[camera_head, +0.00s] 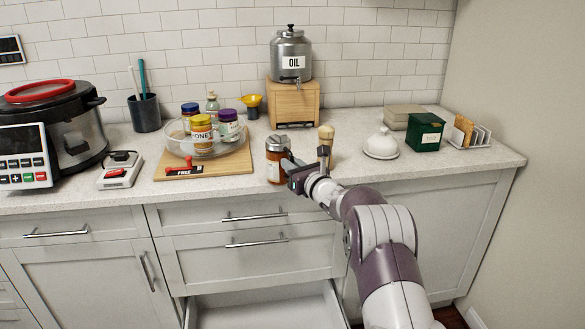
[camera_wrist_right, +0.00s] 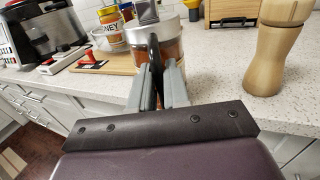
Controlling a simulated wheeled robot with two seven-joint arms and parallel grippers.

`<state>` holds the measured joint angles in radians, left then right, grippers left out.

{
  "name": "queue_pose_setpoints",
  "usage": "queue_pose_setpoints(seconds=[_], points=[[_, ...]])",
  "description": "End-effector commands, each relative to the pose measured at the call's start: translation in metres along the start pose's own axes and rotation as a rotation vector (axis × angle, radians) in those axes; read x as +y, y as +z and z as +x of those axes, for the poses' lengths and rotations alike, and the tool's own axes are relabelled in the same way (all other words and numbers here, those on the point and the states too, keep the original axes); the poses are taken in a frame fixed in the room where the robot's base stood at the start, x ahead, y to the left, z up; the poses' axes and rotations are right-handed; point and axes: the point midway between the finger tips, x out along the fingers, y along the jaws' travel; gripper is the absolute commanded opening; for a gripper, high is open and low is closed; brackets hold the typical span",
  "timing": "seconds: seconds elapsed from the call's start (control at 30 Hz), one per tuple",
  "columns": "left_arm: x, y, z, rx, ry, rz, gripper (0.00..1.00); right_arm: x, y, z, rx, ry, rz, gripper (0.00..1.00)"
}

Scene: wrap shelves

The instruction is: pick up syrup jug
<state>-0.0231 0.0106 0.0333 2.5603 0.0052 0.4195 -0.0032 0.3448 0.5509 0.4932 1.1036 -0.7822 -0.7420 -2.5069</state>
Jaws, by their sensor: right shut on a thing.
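The syrup jug (camera_head: 276,162), amber with a metal lid, is upright at the front of the counter, right of the wooden board. Its base looks to be at counter level; I cannot tell whether it is slightly lifted. My right gripper (camera_head: 291,168) reaches it from the right. In the right wrist view the jug (camera_wrist_right: 171,45) is just ahead, and the grey fingers of the gripper (camera_wrist_right: 158,82) are shut on its black handle (camera_wrist_right: 154,62). My left gripper is in neither view.
A wooden pepper mill (camera_head: 326,143) stands close to the right of the jug; it is large in the wrist view (camera_wrist_right: 272,50). The wooden board (camera_head: 232,166) with a bowl of jars is to the left. An oil dispenser (camera_head: 291,55) is behind. A drawer (camera_head: 265,308) below is open.

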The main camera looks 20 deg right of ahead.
Motion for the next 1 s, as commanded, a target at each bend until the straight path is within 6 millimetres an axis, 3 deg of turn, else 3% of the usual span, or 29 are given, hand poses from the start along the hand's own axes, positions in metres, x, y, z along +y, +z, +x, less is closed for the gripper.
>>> queue_pose_setpoints(seconds=[0.17,0.2,0.27,0.53,0.67,1.0], points=[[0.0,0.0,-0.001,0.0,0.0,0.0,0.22,0.0,0.004,0.0,-0.006,0.001,-0.002,0.0],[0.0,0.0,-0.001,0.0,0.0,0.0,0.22,0.0,0.004,0.0,-0.006,0.001,-0.001,0.29],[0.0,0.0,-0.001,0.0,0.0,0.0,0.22,0.0,0.003,0.0,-0.005,0.001,-0.001,0.46],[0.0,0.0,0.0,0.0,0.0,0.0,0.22,0.0,0.001,0.0,-0.002,0.0,0.0,0.46],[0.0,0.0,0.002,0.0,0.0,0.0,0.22,-0.001,0.001,-0.01,-0.003,0.0,-0.001,0.46],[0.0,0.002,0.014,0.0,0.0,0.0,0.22,-0.001,0.001,-0.086,-0.004,-0.002,-0.001,0.46]])
